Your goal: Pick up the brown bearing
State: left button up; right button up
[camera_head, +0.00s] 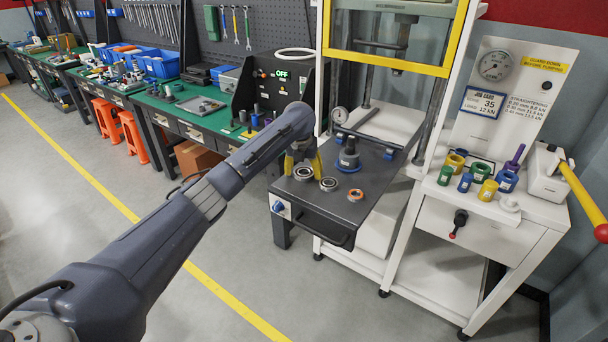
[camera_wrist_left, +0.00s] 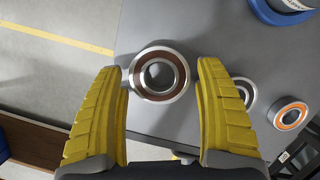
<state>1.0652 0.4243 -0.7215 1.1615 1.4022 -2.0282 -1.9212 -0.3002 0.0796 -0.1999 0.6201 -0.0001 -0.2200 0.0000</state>
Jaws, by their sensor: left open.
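The brown bearing (camera_wrist_left: 139,77), a steel ring with a brown seal face, lies flat near the edge of the dark grey press table. In the head view it is the leftmost bearing (camera_head: 303,178). My left gripper (camera_head: 303,163) is just behind and above it, with yellow fingers spread. In the left wrist view the open fingers (camera_wrist_left: 161,72) stand on either side of the bearing, with gaps visible. How high the fingertips are above the table is unclear. My right gripper is not in view.
A second steel bearing (camera_head: 328,184) and an orange-faced bearing (camera_head: 355,195) lie to the right on the press table (camera_head: 335,212). A dark part with a blue base (camera_head: 348,158) stands behind them. A white bench (camera_head: 470,205) with coloured rings and cylinders is at right.

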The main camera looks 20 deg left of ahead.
pick_arm(q)
jog(key=shift+f, duration=0.25)
jog(key=c, duration=1.2)
jog(key=shift+r, duration=0.15)
